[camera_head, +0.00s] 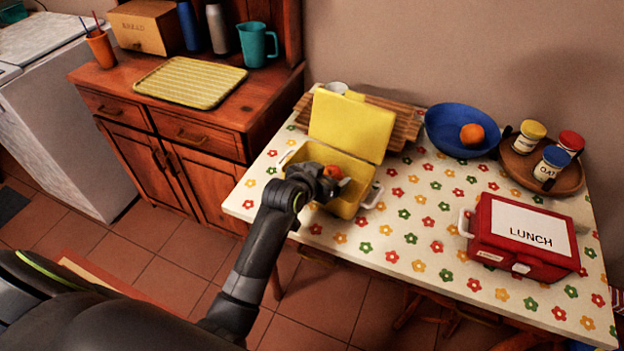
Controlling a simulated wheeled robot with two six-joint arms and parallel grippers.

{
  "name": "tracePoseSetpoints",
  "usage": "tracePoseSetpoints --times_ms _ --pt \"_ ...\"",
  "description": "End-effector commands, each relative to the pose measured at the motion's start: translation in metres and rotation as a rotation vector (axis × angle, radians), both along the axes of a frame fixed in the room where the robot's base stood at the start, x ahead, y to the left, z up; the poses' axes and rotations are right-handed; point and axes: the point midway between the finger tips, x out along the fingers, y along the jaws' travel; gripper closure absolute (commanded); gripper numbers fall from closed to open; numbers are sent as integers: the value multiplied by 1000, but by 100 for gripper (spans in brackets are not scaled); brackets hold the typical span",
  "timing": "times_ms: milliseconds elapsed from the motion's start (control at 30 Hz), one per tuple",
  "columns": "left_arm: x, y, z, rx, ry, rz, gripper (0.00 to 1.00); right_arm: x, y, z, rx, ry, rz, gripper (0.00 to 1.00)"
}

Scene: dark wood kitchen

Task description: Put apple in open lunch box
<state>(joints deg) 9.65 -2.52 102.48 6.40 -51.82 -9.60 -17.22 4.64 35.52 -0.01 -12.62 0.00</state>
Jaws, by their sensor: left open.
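A yellow lunch box (347,205) stands on the table with its lid (350,125) raised. A red-orange apple (333,172) shows at the box opening, right by my left gripper (338,186). My left gripper is over the near side of the box with its jaws open. The gripper hides part of the box's inside, and I cannot tell whether the apple rests on the bottom. My right gripper is not in view.
A shut red lunch box (480,256) stands at the right on the flowered table (400,262). A blue bowl (440,128) holds an orange fruit (472,135). A round wooden tray (570,180) carries jars. A slatted wooden board (404,128) lies behind the yellow box.

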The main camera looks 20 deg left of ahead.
Motion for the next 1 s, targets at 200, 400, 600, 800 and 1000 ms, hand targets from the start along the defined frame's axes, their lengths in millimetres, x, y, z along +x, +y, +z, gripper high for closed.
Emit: tracePoseSetpoints --times_ms 200,400,600,800,1000 --pt "-31 6 20 -1 -9 2 15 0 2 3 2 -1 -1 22" --pt "-62 11 39 -1 -11 2 15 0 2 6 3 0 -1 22" --pt "-87 15 54 -1 -13 2 15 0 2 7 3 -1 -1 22" --pt "-99 17 60 -2 -13 1 15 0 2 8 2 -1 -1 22" --pt "-101 17 62 -1 -14 0 15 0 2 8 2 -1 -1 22"
